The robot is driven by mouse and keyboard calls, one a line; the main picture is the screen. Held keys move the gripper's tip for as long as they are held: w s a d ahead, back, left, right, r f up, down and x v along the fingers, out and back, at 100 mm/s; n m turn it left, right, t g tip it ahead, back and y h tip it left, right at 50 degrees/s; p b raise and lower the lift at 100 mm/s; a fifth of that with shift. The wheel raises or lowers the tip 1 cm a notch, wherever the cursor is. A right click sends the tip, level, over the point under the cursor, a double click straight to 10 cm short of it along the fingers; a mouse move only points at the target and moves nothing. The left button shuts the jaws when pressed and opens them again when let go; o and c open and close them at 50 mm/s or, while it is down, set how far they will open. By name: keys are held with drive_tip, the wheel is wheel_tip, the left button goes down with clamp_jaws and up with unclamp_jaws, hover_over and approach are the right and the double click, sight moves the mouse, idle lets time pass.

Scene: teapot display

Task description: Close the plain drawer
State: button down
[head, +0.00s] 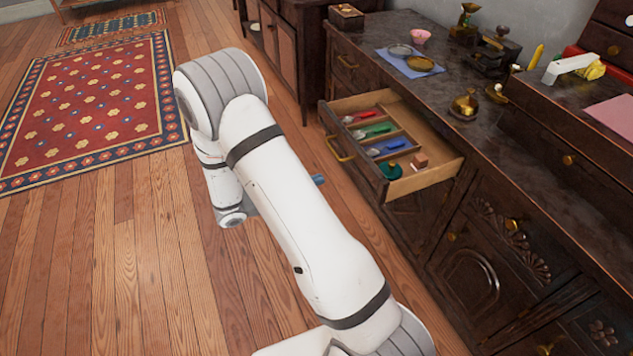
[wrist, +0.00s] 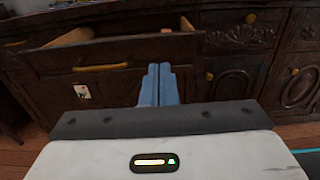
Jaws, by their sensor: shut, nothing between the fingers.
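The plain drawer (head: 440,174) stands pulled out of the dark wooden cabinet, with its divided inside and brass pull showing in the head view. In the wrist view its flat dark front (wrist: 122,86) and pull face me on the left and centre. My gripper (head: 318,180) is mostly hidden behind my arm in the head view; only a blue fingertip shows, in front of the drawer. In the wrist view my gripper (wrist: 158,80) has its blue fingers together and empty, overlapping the right part of the drawer front. I cannot tell whether they touch it.
The drawer holds red, green and blue items in compartments, a green round item (head: 391,170) and a small brown block (head: 420,160). A carved, shut drawer (head: 490,222) lies to its right. The countertop (head: 455,68) carries bowls and brass pieces. Wooden floor (head: 120,260) lies clear at left.

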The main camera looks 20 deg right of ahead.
sight(366, 164)
drive_tip(key=d+b, duration=0.1)
drive_tip(key=d, duration=0.5)
drive_tip(key=d+b, duration=0.1)
drive_tip(key=d, duration=0.5)
drive_tip(key=shift+w+b, duration=0.2)
drive_tip(key=shift+b, duration=0.1)
